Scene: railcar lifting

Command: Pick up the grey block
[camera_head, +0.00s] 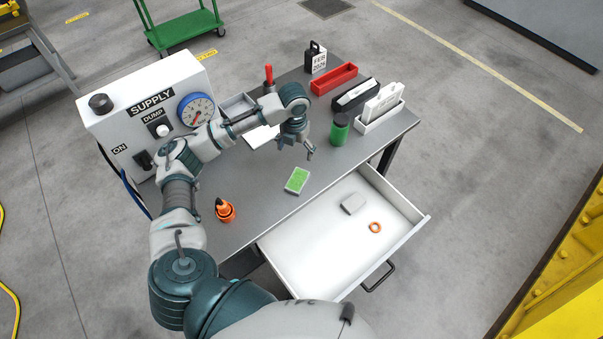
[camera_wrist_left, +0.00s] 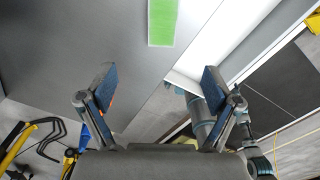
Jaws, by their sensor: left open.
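A small grey block (camera_head: 353,203) lies in the open white drawer (camera_head: 310,262) in the head view, near the drawer's back edge. An orange ring (camera_head: 375,227) lies to its right and nearer the front. My left gripper (camera_head: 298,154) is above the grey tabletop, up and left of the block and apart from it. In the left wrist view its two fingers (camera_wrist_left: 157,92) are spread with nothing between them. The grey block cannot be made out in the left wrist view. My right gripper is not in view.
A green-topped pad (camera_head: 298,180) lies on the table (camera_head: 262,193) near the gripper; its green surface shows in the wrist view (camera_wrist_left: 163,22). A green jar (camera_head: 340,130), a red tray (camera_head: 334,78), an orange bottle (camera_head: 225,211) and the supply panel (camera_head: 150,115) stand around the tabletop.

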